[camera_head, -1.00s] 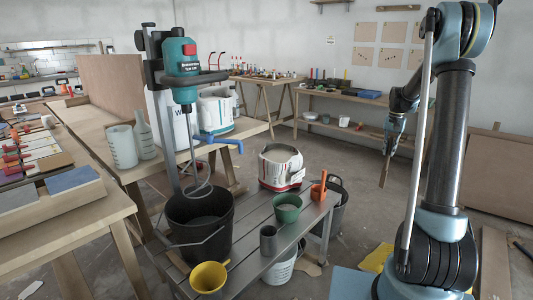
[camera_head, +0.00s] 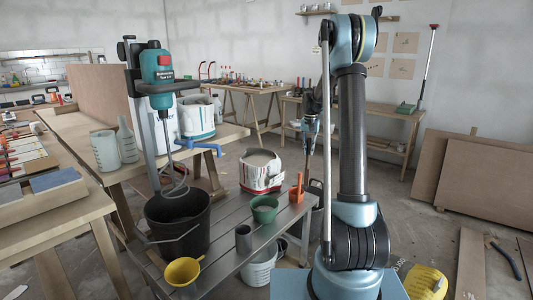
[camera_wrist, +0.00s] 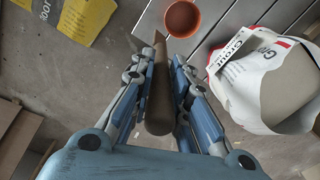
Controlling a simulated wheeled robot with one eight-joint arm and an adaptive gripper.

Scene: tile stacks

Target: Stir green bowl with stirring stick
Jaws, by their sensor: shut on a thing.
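The green bowl (camera_head: 264,209) sits upright on the grey slatted table (camera_head: 222,262) in the head view, left of my arm. My gripper (camera_head: 309,130) is raised, to the right of the bowl and apart from it. In the wrist view my gripper (camera_wrist: 160,72) is shut on the brown wooden stirring stick (camera_wrist: 158,95), which points away between the fingers. The green bowl is not visible in the wrist view.
A grout bag (camera_head: 261,170), an orange cup (camera_head: 296,188), a grey cup (camera_head: 243,238), a yellow bowl (camera_head: 183,271) and a black bucket (camera_head: 177,222) under a mixer (camera_head: 160,75) surround the bowl. The grout bag (camera_wrist: 265,80) is close in the wrist view.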

